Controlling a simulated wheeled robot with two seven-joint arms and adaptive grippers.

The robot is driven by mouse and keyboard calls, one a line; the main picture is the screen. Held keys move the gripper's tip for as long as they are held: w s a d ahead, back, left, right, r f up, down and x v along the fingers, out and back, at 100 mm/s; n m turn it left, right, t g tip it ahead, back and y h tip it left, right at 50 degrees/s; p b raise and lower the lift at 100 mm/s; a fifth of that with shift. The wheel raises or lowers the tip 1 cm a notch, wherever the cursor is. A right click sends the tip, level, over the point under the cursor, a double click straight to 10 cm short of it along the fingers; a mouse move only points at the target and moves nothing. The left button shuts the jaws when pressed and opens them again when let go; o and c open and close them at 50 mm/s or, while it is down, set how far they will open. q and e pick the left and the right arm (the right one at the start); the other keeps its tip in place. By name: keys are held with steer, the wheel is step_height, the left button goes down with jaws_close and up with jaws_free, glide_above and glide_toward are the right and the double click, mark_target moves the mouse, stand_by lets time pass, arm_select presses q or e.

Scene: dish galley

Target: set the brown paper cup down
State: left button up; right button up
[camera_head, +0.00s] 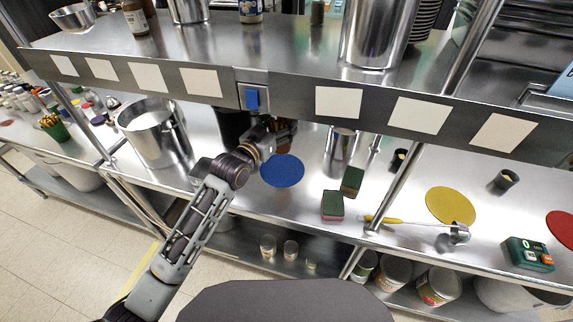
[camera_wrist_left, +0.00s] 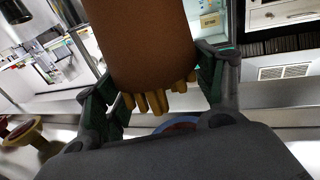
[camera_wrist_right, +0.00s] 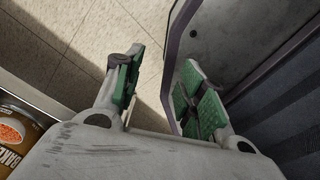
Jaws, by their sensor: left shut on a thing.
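The brown paper cup (camera_wrist_left: 150,40) fills the top middle of the left wrist view, between the two fingers of my left gripper (camera_wrist_left: 158,88). The gripper is shut on it. Several tan stick-like pieces show at the cup's lower edge in that view. In the head view my left gripper (camera_head: 280,132) is over the steel counter, under the upper shelf, just behind a blue round mat (camera_head: 282,170). Only a small brown part of the cup (camera_head: 284,147) shows there. My right gripper (camera_wrist_right: 165,88) is open and empty in the right wrist view, above the floor.
A large steel pot (camera_head: 152,135) stands left of my left arm. A steel container (camera_head: 341,150), two sponges (camera_head: 333,205), a ladle (camera_head: 420,223) and a yellow mat (camera_head: 450,206) are to the right. The upper shelf's edge (camera_head: 300,95) is close above the gripper.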

mark_target(277, 153)
arm_select(q)
steer(key=shift+w, duration=0.1)
step_height(277, 153, down, 6)
steer(key=shift+f, duration=0.1)
arm_select(e)
steer(key=shift+s+a, duration=0.15)
steer(key=shift+s, duration=0.05)
stand_by(0.6)
arm_select(q)
steer(key=shift+f, duration=1.85)
arm_select(e)
steer(key=shift+s, duration=0.15)
arm_select(q)
steer(key=shift+f, duration=0.15)
steer(key=o, duration=1.1)
steer(key=shift+c, duration=0.2)
